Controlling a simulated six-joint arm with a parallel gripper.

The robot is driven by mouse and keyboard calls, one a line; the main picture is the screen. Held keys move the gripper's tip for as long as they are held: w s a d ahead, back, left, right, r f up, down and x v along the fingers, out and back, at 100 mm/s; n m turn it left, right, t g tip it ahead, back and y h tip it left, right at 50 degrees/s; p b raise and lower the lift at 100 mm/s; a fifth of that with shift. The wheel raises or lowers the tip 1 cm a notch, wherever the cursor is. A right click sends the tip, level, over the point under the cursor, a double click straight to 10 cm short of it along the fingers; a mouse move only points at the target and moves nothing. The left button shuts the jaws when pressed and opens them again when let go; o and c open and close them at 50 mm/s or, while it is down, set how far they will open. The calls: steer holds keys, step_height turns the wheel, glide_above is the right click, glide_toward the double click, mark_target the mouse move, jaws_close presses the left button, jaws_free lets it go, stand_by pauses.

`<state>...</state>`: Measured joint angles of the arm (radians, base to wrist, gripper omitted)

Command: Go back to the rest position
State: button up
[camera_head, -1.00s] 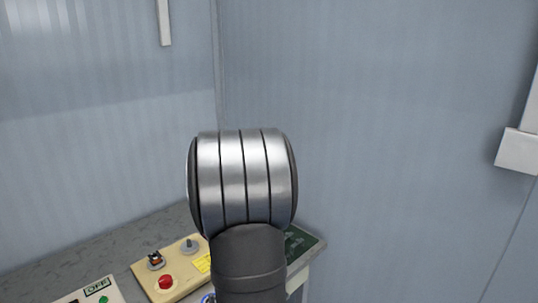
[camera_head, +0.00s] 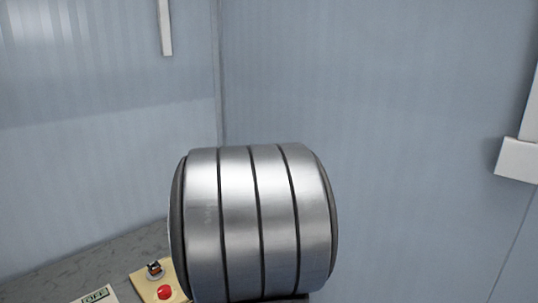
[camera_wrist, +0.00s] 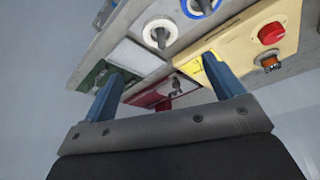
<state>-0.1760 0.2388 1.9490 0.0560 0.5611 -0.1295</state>
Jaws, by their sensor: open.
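My gripper (camera_wrist: 165,90) shows in the wrist view with its two blue fingers spread wide apart. Nothing is between the fingertips, so it is open and empty. Beyond it is the bench with control panels, seen from some distance. In the head view a large silver, banded joint of my arm fills the lower middle, and the gripper itself is out of sight there.
A beige panel (camera_wrist: 250,42) carries a red button (camera_wrist: 271,33) and a small orange-and-black switch (camera_wrist: 269,63). White-ringed (camera_wrist: 160,33) and blue-ringed (camera_wrist: 201,6) knobs and a dark red box (camera_wrist: 150,93) are nearby. Grey walls (camera_head: 380,90) enclose the bench (camera_head: 90,268).

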steer(key=x, duration=1.4)
steer(key=shift+w, duration=0.1)
steer(key=shift+r, duration=2.4)
